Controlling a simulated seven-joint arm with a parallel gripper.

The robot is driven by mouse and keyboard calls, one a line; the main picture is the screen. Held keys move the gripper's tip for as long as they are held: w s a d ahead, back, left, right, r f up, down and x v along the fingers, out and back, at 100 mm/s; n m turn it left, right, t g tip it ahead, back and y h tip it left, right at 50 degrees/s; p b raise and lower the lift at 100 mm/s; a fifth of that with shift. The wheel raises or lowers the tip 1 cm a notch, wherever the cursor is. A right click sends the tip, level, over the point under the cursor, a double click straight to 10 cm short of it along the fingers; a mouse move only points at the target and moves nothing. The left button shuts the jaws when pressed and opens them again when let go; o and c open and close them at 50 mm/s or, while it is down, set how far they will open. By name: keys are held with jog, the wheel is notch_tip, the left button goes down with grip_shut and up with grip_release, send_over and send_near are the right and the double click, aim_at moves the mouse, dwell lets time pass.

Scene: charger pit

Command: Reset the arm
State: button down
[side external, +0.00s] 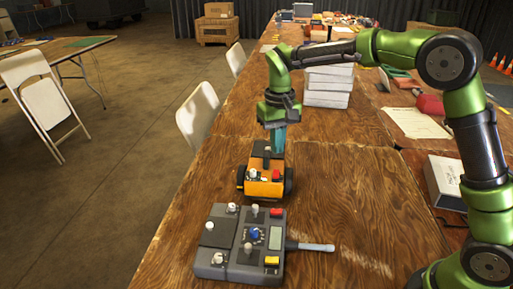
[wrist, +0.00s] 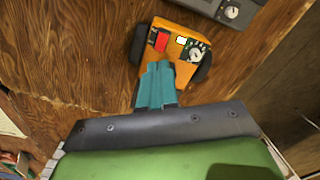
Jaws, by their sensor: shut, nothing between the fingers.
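My gripper (side external: 279,138) points down above the back part of a small orange wheeled device on the wooden table. In the wrist view its teal fingers (wrist: 158,70) are together, with nothing between them. The orange device (side external: 264,187) has black wheels, a red button, knobs and a dark top plate. It also shows in the wrist view (wrist: 178,38), where the fingertips overlap its near edge. I cannot tell whether they touch it.
A grey control box (side external: 238,243) with knobs and a handle lies in front of the orange device. White stacked boxes (side external: 328,87) stand behind my gripper. Papers (side external: 415,123) and a white box (side external: 446,182) lie to the right. Chairs (side external: 198,117) line the left edge.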

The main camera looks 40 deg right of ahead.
jog(key=shift+r, duration=0.4)
jog(key=shift+w, duration=0.15)
jog(key=s+d+r+t+y, duration=0.1)
jog(key=s+r+t, duration=0.2)
jog(key=s, duration=0.8)
jog(key=s+d+r+m+t+y, duration=0.1)
jog(key=s+t, duration=0.3)
jog(key=s, duration=0.8)
jog(key=shift+s+d+r, duration=0.15)
jog(key=shift+r, duration=0.75)
